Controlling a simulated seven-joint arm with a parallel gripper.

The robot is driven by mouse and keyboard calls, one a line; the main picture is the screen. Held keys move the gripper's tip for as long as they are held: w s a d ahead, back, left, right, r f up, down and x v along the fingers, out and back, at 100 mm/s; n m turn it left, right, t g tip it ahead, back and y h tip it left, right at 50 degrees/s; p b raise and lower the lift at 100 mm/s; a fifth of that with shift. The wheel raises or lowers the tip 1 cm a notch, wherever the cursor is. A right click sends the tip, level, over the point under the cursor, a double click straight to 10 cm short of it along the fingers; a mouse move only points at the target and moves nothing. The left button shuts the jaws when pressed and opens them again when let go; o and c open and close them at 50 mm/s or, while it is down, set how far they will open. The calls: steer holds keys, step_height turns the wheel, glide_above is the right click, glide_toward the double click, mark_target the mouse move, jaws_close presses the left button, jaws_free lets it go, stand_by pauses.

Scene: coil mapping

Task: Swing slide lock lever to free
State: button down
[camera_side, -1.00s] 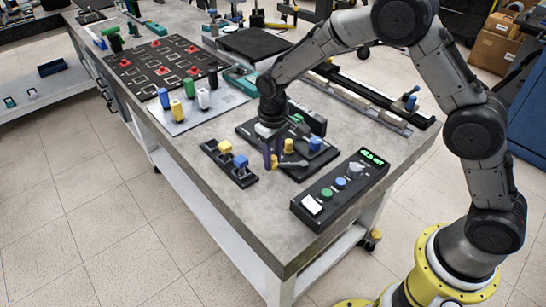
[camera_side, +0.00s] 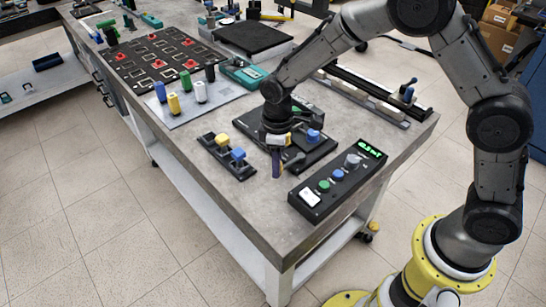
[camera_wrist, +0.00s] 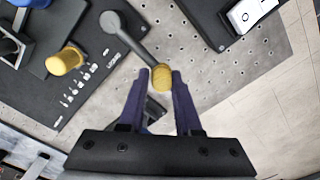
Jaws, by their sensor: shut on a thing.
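The slide lock lever (camera_wrist: 130,38) is a grey arm with a round pivot on a dark base plate and a yellow knob (camera_wrist: 162,78) at its free end. In the wrist view the lever points off the plate's edge, over the perforated tabletop. My gripper (camera_wrist: 161,75) has purple fingers, one on each side of the yellow knob, and is shut on it. In the side view my gripper (camera_side: 277,172) is at the front edge of the base plate (camera_side: 315,157). The grey lever (camera_side: 295,159) shows beside it there, and its knob is hidden by the fingers.
A second yellow knob (camera_wrist: 65,61) stands on the plate. A blue knob (camera_side: 314,135) is at the plate's right. A control box (camera_side: 338,186) with buttons and green display lies to the right, a two-lever block (camera_side: 227,157) to the left. Bare tabletop lies in front.

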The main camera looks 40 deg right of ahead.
steer(key=s+n, duration=0.2)
steer(key=shift+s+d+n, duration=0.1)
steer(key=shift+n, duration=0.2)
steer(key=shift+s+d+n, duration=0.1)
steer(key=shift+s+n, duration=0.3)
steer(key=shift+n, duration=0.2)
steer(key=shift+d, duration=0.1)
steer(key=c, duration=0.7)
jaws_free()
steer(key=shift+w+r, duration=0.1)
steer(key=shift+r, duration=0.2)
step_height(320, 180, up, 13)
steer(key=shift+r, duration=0.1)
